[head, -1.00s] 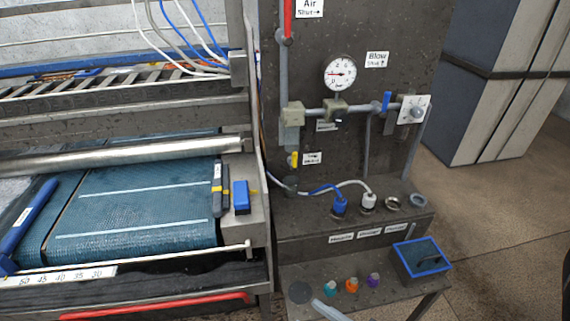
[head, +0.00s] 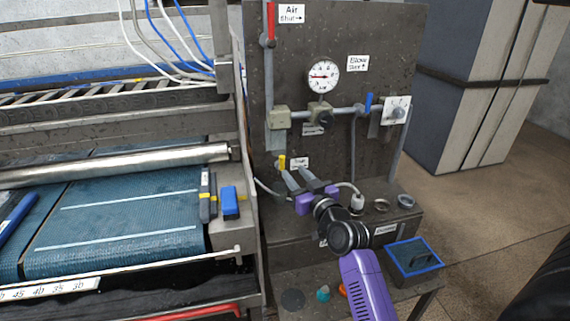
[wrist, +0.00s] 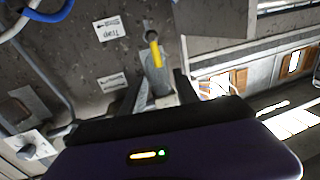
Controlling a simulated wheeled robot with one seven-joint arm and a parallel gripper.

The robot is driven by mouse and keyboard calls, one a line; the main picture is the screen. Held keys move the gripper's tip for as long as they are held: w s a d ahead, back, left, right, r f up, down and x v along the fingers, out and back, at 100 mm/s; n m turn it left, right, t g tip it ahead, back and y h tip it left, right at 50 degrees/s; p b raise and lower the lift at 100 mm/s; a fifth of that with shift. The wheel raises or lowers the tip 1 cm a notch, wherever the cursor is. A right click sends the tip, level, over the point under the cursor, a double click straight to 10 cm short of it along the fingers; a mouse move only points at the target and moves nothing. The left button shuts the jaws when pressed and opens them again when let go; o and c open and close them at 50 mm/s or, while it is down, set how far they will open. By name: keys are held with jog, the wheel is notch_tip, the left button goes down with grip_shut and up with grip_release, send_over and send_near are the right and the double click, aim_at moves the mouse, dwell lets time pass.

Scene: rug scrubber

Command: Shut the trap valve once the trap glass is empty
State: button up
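The trap valve's yellow handle (head: 282,162) is on the dark panel beside a small label (head: 299,163). In the wrist view the yellow handle (wrist: 155,54) lies just beyond my fingertips, with the upside-down "Trap Shut" label (wrist: 110,28) beside it. My gripper (head: 294,174) is open, its two grey fingers apart and pointing at the panel just below and right of the handle. No contact with the handle is clear. A grey piece (wrist: 154,82) shows between the fingers; I cannot tell whether it is the trap glass, or make out any contents.
A pressure gauge (head: 323,77), a horizontal pipe with a blue lever (head: 368,103) and a red air lever (head: 271,24) are above. A white plug (head: 357,203) and empty sockets are on the ledge right of my gripper. A blue-edged tray (head: 415,258) stands lower right.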

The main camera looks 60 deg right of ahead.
aim_at(283, 158)
jog(key=shift+p+x, duration=0.55)
jog(key=shift+x, duration=3.45)
jog(key=shift+s+d+r, duration=0.1)
jog(key=shift+d, duration=0.05)
grip_shut()
